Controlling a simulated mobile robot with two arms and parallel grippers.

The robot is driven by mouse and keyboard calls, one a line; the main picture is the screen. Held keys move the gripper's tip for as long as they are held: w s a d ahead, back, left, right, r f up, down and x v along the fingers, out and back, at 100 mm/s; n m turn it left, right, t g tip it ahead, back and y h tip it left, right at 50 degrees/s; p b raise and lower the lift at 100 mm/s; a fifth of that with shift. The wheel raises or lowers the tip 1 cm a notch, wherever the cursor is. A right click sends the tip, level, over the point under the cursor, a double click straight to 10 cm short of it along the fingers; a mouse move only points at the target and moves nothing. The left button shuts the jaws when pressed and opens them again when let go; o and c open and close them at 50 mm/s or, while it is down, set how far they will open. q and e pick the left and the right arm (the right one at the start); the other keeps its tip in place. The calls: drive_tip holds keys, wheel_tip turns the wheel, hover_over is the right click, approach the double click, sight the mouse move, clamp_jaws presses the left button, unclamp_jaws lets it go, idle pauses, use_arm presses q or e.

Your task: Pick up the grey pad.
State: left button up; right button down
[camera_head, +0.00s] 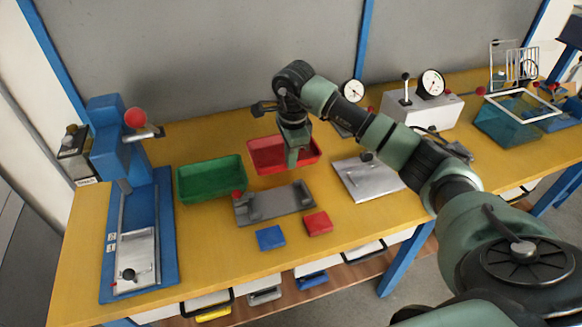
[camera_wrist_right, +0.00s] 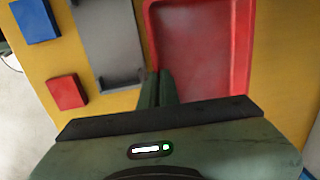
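I cannot make out a separate grey pad for certain. A grey fixture (camera_head: 275,203) with raised ends lies mid-table, and a grey pad lying in it would be hard to tell apart. The fixture also shows at the top of the right wrist view (camera_wrist_right: 105,35). My left gripper is out of view.
A blue pad (camera_head: 270,237) and a red pad (camera_head: 317,222) lie in front of the fixture. A green bin (camera_head: 211,180) and the red bin (camera_head: 262,155) stand behind. A blue press (camera_head: 165,235) is left; a metal plate (camera_head: 367,178) is right.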

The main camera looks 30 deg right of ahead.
wheel_tip(320, 180, down, 4)
drive_tip(key=shift+r, duration=0.15)
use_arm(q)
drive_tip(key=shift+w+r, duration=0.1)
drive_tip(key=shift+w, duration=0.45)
use_arm(e)
drive_tip(key=c, duration=2)
unclamp_jaws()
drive_tip(key=shift+f, duration=0.2)
drive_tip(key=shift+o, duration=0.2)
drive_tip(key=shift+r, duration=0.1)
